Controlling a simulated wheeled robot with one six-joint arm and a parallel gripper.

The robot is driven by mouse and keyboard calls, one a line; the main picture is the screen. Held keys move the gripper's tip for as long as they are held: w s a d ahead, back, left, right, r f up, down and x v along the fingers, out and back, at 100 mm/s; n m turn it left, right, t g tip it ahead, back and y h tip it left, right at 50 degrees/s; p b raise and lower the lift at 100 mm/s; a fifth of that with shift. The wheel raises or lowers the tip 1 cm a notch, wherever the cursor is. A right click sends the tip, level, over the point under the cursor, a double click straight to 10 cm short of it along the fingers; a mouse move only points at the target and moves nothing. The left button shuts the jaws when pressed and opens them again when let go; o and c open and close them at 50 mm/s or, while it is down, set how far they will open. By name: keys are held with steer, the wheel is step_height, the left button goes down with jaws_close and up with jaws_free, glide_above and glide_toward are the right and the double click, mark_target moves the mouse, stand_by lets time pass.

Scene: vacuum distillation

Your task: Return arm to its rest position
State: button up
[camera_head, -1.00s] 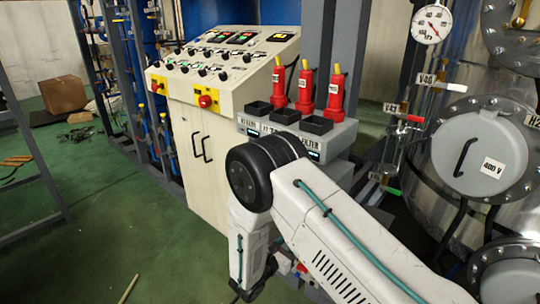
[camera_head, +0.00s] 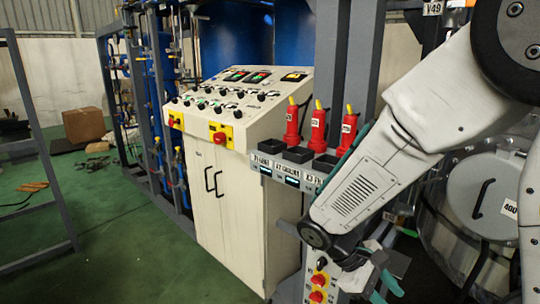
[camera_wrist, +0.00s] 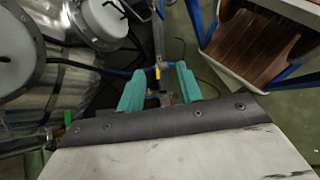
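My white arm (camera_head: 400,120) comes down from the upper right in the head view, with a dark joint at its lower end. My gripper (camera_head: 385,287) is low in that view, right of the red and yellow switches, its teal fingers partly seen. In the wrist view my gripper (camera_wrist: 158,74) has its two teal fingers spread apart. Nothing shows held between them.
A cream control cabinet (camera_head: 228,195) stands left of my arm. A steel vessel with a round hatch (camera_head: 482,198) is close on the right. Green floor (camera_head: 110,260) is open at left.

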steer(key=s+d+r+m+t+y, duration=0.2)
steer(key=s+r+m+t+y, duration=0.3)
steer(key=s+r, duration=0.9)
steer(key=m+y, duration=0.3)
steer(key=shift+s+d+r+m+y, duration=0.15)
steer(key=shift+d+r+m+y, duration=0.1)
steer(key=shift+r+m+y, duration=0.15)
stand_by(1.0)
